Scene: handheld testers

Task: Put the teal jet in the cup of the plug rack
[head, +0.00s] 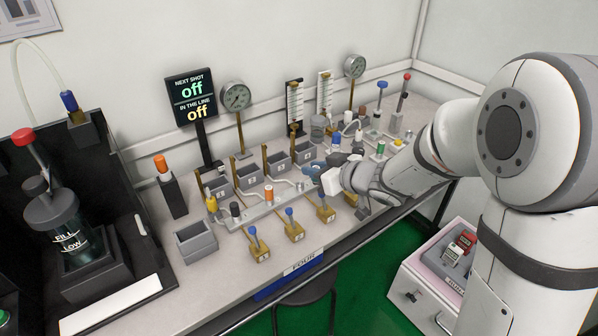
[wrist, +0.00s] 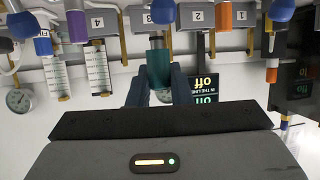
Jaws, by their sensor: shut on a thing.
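In the wrist view, which is upside down, my gripper (wrist: 158,84) is shut on the teal jet (wrist: 157,62), a teal cylinder with a grey end. In the head view my gripper (head: 316,166) is above the bench, near the grey numbered blocks; the jet cannot be made out there. A pale rail (head: 255,212) with yellow, black and orange plugs runs along the bench to the left of my gripper; it may be the plug rack. I cannot make out which opening is its cup.
An open grey bin (head: 194,241) stands at the bench's left. Brass blocks with blue knobs (head: 289,226) line the front edge. Dial gauges (head: 235,96), flow tubes (head: 294,101) and a black sign (head: 193,101) stand behind. A stool (head: 306,291) is below the bench.

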